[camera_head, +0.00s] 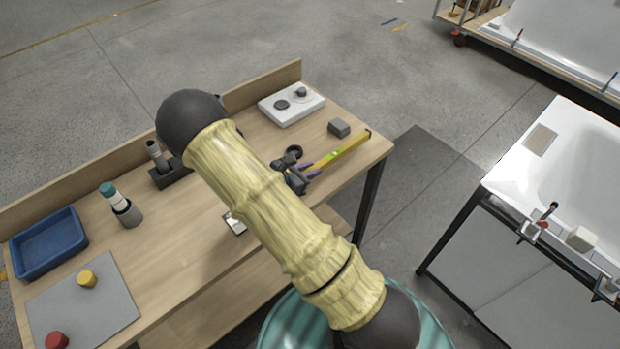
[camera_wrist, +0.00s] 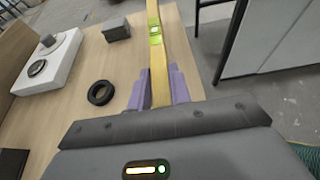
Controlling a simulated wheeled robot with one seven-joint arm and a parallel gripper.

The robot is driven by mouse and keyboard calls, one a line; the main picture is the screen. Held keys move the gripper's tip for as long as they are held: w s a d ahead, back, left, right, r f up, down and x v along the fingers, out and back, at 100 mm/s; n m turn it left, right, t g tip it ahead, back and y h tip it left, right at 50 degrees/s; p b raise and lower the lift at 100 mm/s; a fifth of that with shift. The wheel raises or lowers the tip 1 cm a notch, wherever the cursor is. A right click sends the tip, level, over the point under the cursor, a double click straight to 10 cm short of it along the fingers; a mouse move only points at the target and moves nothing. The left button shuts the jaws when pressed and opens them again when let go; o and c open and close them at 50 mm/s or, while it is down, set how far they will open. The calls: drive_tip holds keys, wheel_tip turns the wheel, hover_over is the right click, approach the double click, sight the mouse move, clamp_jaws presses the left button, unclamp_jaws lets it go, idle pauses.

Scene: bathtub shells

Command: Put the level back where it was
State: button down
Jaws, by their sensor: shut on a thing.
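The level (camera_head: 345,149) is a long yellow bar with a green vial, at the right end of the wooden workbench in the head view. My gripper (camera_head: 306,172) is shut on its near end, with purple fingers on both sides. In the wrist view the level (camera_wrist: 157,50) runs forward from between the fingers of my gripper (camera_wrist: 160,88). It looks close over the bench top; I cannot tell whether it touches. My arm hides part of the bench middle in the head view.
Near the level are a grey block (camera_head: 339,128), a black ring (camera_wrist: 101,93) and a white tray (camera_head: 291,104) with dark round parts. A blue bin (camera_head: 48,246), a grey mat (camera_head: 110,305) and cups are at left. A white bathtub shell (camera_head: 560,150) stands right, beyond a floor gap.

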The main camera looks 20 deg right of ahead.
drive_tip(key=shift+d+f, duration=0.15)
drive_tip(key=shift+f, duration=1.85)
drive_tip(key=shift+f, duration=0.1)
drive_tip(key=c, duration=1.3)
unclamp_jaws()
drive_tip(key=shift+r, duration=0.2)
drive_tip(key=shift+a, duration=0.5)
drive_tip(key=b+v, duration=0.1)
drive_tip(key=v, duration=1)
drive_tip(key=shift+s+r, duration=0.15)
